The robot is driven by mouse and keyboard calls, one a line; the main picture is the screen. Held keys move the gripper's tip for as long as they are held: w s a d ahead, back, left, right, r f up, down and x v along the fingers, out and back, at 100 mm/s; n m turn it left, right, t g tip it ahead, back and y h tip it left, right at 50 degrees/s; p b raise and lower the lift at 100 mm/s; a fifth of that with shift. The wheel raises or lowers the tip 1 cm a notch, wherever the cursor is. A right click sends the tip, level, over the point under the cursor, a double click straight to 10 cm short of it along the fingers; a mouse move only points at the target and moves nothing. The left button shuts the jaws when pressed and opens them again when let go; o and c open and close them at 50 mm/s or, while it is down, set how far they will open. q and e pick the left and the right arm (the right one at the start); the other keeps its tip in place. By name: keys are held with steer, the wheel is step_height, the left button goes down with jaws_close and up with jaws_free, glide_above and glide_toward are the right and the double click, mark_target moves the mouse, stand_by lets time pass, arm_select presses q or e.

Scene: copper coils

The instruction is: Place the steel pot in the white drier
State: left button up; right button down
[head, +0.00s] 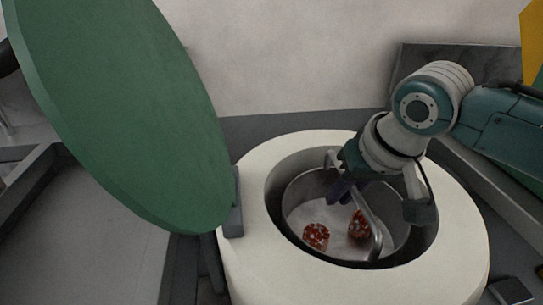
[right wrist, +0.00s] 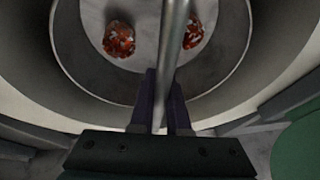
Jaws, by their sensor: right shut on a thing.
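The steel pot (head: 305,203) is inside the round opening of the white drier (head: 255,262), below its rim. Two red-brown coils lie in the pot, one (head: 316,236) near the front and one (head: 359,224) to its right. The pot's curved bar handle (head: 376,232) arches over it. My right gripper (head: 343,192) is shut on this handle; in the right wrist view the handle (right wrist: 172,40) runs between the two purple fingers (right wrist: 161,103). The pot's underside is hidden, so I cannot tell whether it rests on the drier's floor. My left gripper is not in view.
The drier's green lid (head: 130,110) stands open on the left, with a grey hinge block (head: 232,205) at the rim. A grey frame (head: 90,235) is at the lower left. A small dark block (head: 511,291) is at the lower right. A pale wall rises behind.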

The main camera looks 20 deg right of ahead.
mark_target(334, 234)
steer(key=shift+f+b, duration=0.4)
steer(key=shift+f, duration=1.2)
steer(key=shift+f, duration=0.15)
steer(key=c, duration=0.9)
jaws_free()
